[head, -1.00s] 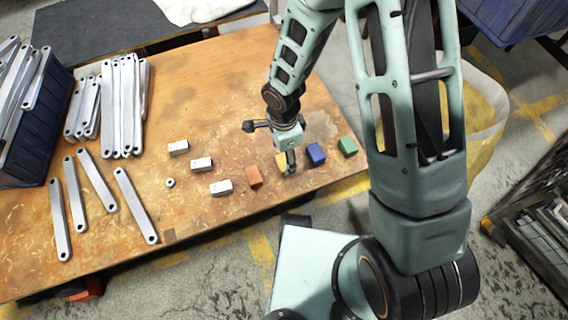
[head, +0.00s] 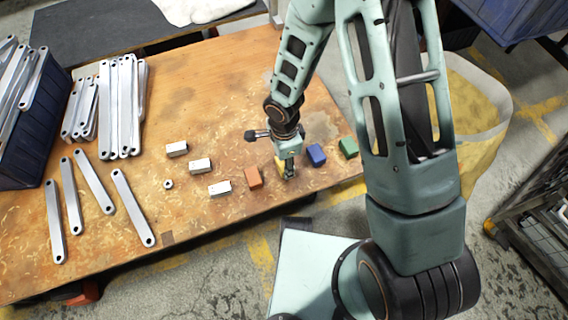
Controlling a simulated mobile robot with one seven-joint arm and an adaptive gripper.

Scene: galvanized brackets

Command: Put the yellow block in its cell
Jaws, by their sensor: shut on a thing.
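The yellow block (head: 280,167) is on the wooden table, between the orange block and the blue block, and is mostly hidden by my gripper. My gripper (head: 287,174) points down over it and is shut on it. I cannot tell whether the block is touching the table or slightly raised. I cannot make out a marked cell in this view.
An orange block (head: 253,178) stands close on the left, a blue block (head: 316,154) and a green block (head: 348,148) on the right. Several pale metal pieces (head: 200,166) lie left. Flat bars (head: 121,108) and a blue crate (head: 28,150) are farther left.

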